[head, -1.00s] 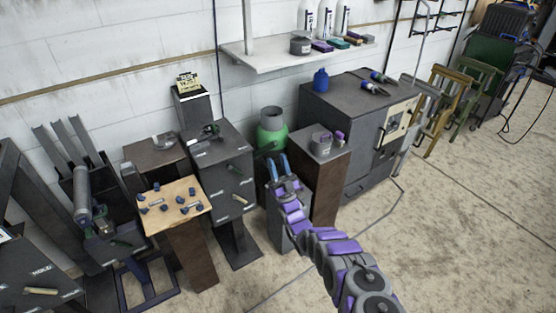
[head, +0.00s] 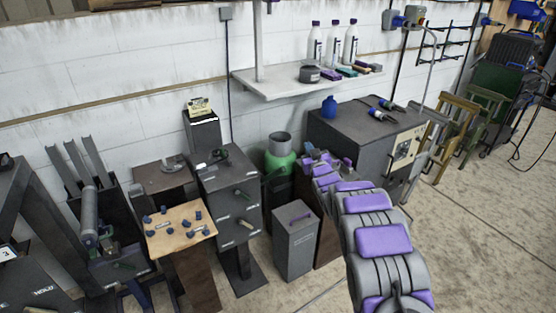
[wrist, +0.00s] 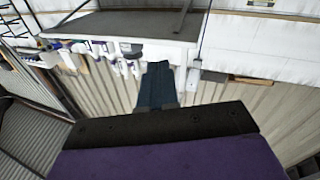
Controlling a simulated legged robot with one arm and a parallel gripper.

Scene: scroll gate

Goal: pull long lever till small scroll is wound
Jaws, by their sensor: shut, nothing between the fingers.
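I cannot tell for sure which part is the long lever or the small scroll. My gripper (wrist: 158,70) shows blue fingers, shut and empty, in the wrist view. In the head view its fingers are hard to make out at the arm's far end, right of the green tank, apart from these levers.
A wooden-topped stand (head: 196,231) holds small blue pieces. A grey bin (head: 296,250) with a purple handle stands on the floor. A green tank (head: 280,160) and large grey cabinet (head: 350,145) are behind. A wall shelf (head: 278,87) holds bottles.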

